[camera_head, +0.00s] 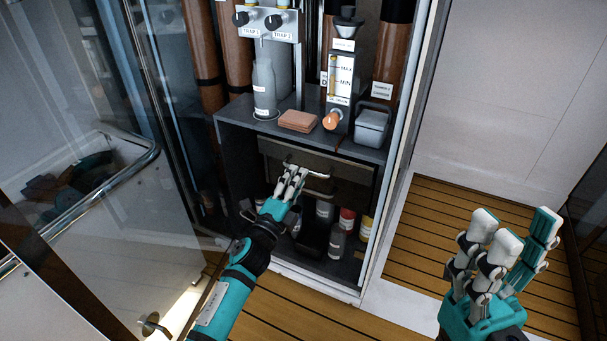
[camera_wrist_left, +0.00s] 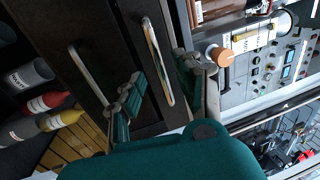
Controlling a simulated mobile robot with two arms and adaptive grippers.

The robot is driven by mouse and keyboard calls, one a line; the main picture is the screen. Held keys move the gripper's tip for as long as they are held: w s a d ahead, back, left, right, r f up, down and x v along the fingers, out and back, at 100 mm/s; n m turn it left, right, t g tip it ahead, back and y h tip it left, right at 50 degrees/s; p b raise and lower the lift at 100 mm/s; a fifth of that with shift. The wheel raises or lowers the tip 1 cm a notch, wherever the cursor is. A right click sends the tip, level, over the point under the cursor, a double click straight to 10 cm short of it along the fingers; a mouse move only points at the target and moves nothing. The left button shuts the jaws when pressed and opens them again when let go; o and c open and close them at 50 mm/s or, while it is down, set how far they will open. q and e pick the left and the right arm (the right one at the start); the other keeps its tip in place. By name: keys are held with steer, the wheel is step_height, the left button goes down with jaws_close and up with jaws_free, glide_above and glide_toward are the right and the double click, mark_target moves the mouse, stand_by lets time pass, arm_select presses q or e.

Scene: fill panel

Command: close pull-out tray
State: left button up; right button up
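The pull-out tray (camera_head: 348,168) is a dark front under the cabinet shelf, with a slim metal handle that also shows in the left wrist view (camera_wrist_left: 155,55). I cannot tell how far the tray stands out. My left gripper (camera_head: 293,175) is at this handle. In the left wrist view its fingers (camera_wrist_left: 158,92) are apart, one on each side of the handle, and I cannot tell whether they touch it. A second metal handle (camera_wrist_left: 88,72) sits on the dark front below. My right gripper (camera_head: 512,232) is open and empty, away from the cabinet at the right.
The shelf above holds a grey bottle (camera_head: 264,85), reddish-brown cloths (camera_head: 298,120), a flow meter with an orange knob (camera_head: 332,121) and a grey box (camera_head: 372,126). Several bottles (camera_head: 346,219) stand in the lower compartment. A glass door (camera_head: 100,170) stands open at the left.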

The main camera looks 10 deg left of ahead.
arm_select(q)
steer(key=shift+b+x, duration=0.4)
steer(key=shift+x, duration=1.55)
jaws_close()
